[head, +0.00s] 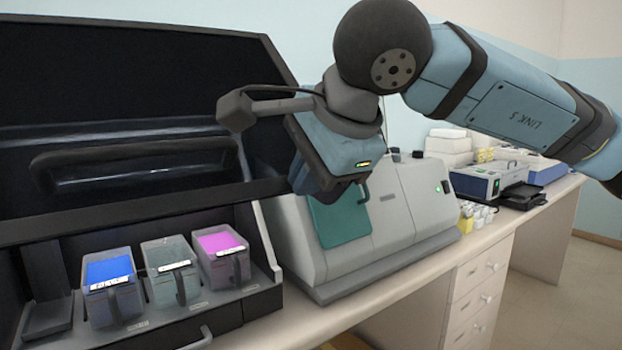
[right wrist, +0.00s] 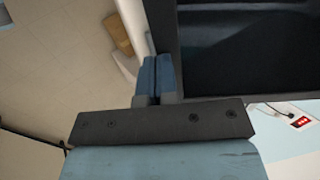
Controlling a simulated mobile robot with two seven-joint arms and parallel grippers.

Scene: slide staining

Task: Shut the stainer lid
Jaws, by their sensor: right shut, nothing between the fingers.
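The stainer (head: 262,310) is the large dark machine at the left of the head view. Its dark lid (head: 110,100) is raised, with a long bar handle (head: 130,152) across its front. Three reagent containers with blue, grey-green and magenta tops show in the open bay below. My right gripper (head: 318,185) is just right of the lid's right side. Its fingertips are hard to make out in the head view. In the right wrist view its blue fingers (right wrist: 157,76) are together and empty, beside the lid's dark edge (right wrist: 166,45); contact cannot be told. My left gripper is not in view.
A beige machine (head: 420,205) with a teal panel (head: 340,222) stands right of the stainer, behind and below my right gripper. Further right along the bench are a small grey device (head: 480,183), white boxes (head: 448,145) and a dark tray (head: 525,196).

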